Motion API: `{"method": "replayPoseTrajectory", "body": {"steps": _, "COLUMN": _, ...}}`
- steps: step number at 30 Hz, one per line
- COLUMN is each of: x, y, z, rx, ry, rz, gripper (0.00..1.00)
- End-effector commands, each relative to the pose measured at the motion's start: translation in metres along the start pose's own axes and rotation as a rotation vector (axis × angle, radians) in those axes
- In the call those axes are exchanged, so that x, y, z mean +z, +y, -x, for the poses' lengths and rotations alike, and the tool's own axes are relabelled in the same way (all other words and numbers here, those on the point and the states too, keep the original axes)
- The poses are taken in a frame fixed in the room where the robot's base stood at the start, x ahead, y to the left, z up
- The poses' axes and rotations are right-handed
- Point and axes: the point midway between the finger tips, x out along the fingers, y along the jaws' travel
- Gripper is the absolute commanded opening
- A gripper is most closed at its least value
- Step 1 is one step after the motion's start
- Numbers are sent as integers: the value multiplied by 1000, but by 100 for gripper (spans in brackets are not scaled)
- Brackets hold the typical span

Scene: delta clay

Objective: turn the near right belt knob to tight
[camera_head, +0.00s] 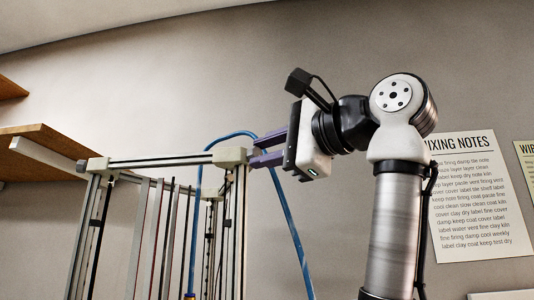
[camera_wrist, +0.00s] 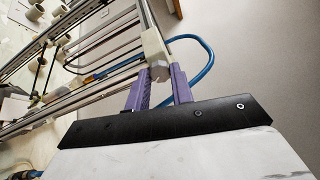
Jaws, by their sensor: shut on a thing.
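The near right belt knob (camera_wrist: 160,73) is a small grey faceted knob on the pale corner block (camera_wrist: 154,46) of the printer frame. In the wrist view it sits between the two purple fingers of my gripper (camera_wrist: 161,82), which are shut on it. In the head view my gripper (camera_head: 256,151) reaches in from the right to the frame's right top corner block (camera_head: 229,156). The fingers hide the knob there. I cannot make out a pointer or tightness mark on it.
A blue tube (camera_head: 287,218) arches over the frame's right corner and hangs close to my fingers. A dark knob (camera_head: 82,165) sits at the left corner. Wooden shelves (camera_head: 50,146) are at the left, and a notes sheet (camera_head: 475,190) hangs on the wall at right.

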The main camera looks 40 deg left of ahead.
Motion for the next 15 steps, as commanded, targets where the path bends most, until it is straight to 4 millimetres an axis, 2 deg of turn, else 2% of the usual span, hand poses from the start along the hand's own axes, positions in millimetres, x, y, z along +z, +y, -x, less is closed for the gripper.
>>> {"method": "replayPoseTrajectory", "body": {"steps": 15, "x": 0, "y": -1, "z": 0, "rx": -1, "ry": 3, "rz": -61, "gripper": 0}}
